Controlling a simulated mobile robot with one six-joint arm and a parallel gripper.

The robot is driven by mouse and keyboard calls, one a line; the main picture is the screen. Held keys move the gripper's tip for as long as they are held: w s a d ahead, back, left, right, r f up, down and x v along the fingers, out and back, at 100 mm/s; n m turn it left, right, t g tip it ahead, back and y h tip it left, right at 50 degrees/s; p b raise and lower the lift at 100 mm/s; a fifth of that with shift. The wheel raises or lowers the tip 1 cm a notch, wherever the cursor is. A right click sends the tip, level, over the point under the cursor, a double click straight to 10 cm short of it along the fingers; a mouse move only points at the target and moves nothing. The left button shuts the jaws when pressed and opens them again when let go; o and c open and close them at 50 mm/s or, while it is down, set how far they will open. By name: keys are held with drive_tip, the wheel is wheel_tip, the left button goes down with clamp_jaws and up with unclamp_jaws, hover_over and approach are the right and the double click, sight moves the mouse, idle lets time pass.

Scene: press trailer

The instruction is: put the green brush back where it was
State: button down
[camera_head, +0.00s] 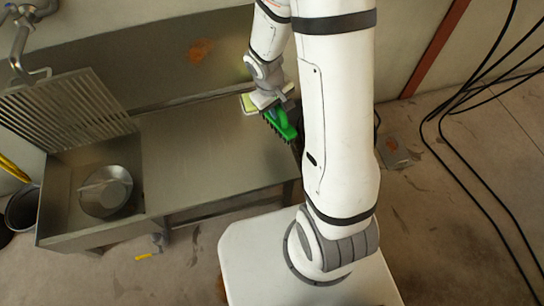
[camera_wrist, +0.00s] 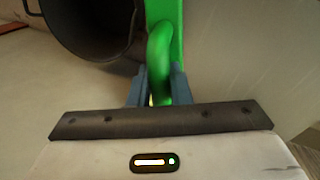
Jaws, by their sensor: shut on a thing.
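The green brush (camera_head: 280,124) has a green body and dark bristles. In the head view it is at the right end of the steel counter (camera_head: 205,150), by the counter's edge. My gripper (camera_head: 268,106) is shut on the brush. In the wrist view the green handle (camera_wrist: 160,50) curves down between the two grey fingers (camera_wrist: 159,88). The bristles are not visible in the wrist view. I cannot tell whether the brush touches the counter.
A sink basin with a round metal pot (camera_head: 105,192) is at the left, with a slatted rack (camera_head: 68,112) behind it. A dark round container (camera_wrist: 92,22) shows in the wrist view. Black cables (camera_head: 440,125) hang at the right.

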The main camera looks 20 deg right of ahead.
sight(276, 122)
drive_tip(key=shift+n, duration=0.3)
drive_tip(key=f+b, duration=0.1)
drive_tip(key=f, duration=0.2)
drive_tip(key=s+f+b, duration=0.1)
drive_tip(key=f+b, duration=0.1)
drive_tip(key=f, duration=0.1)
drive_tip(key=shift+s+f, duration=0.2)
drive_tip(key=shift+f, duration=0.15)
drive_tip(key=shift+f+b, duration=1.5)
drive_tip(key=shift+f, duration=1)
drive_tip(key=shift+f, duration=0.15)
drive_tip(key=c, duration=1.3)
unclamp_jaws()
drive_tip(key=shift+c, duration=0.2)
